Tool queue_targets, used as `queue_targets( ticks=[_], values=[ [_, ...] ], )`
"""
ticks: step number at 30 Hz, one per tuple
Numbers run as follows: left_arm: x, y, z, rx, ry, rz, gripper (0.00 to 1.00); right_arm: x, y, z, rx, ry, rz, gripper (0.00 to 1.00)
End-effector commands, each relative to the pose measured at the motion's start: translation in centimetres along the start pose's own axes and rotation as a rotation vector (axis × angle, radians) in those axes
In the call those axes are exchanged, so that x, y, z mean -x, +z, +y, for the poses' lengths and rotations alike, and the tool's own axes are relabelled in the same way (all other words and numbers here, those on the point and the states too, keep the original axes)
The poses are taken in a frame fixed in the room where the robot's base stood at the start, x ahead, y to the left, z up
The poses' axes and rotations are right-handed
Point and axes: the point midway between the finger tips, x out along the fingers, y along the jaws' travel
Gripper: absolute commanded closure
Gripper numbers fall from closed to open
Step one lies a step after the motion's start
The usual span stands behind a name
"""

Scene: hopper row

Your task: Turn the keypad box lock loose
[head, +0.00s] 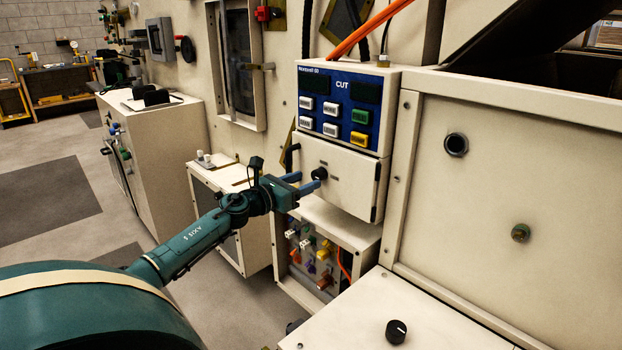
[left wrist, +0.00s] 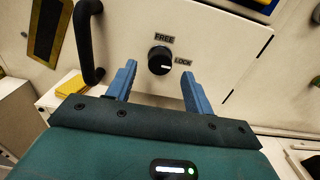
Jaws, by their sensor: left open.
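The keypad box (head: 342,140) is a cream box with a blue keypad panel marked CUT above a lower door. A round black lock knob (head: 319,174) sits on that lower door. In the left wrist view the knob (left wrist: 160,61) shows a white mark pointing right, towards the word LOCK; the word FREE stands above it. My left gripper (head: 302,183) is open, its blue fingers pointing at the door. In the left wrist view the fingers (left wrist: 157,84) stand apart on either side below the knob, with no visible contact. My right gripper is not in view.
An open compartment (head: 316,258) with coloured connectors lies below the box. A black handle (left wrist: 86,42) is left of the knob in the left wrist view. A white panel with another black knob (head: 396,331) is at the front right. Orange cables (head: 367,30) run above the box.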

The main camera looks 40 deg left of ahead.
Motion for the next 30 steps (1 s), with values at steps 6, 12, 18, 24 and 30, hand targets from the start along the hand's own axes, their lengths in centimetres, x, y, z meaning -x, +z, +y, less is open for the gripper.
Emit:
queue_targets(
  ticks=[6,12,18,24,30],
  values=[
    [-2.2,0.1,0.0,0.001,0.001,-0.002,0.48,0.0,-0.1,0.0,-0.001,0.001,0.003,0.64],
    [-3.1,0.1,0.0,-0.001,0.0,0.0,0.48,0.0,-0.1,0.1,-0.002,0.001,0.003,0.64],
    [-3.1,0.0,0.0,-0.001,-0.001,0.001,0.48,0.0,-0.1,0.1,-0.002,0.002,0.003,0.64],
    [-3.1,0.0,0.0,-0.001,-0.001,0.001,0.58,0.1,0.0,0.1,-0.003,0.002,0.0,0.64],
    [-3.1,0.0,0.0,-0.001,-0.001,0.0,0.74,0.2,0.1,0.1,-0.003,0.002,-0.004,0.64]
  ],
)
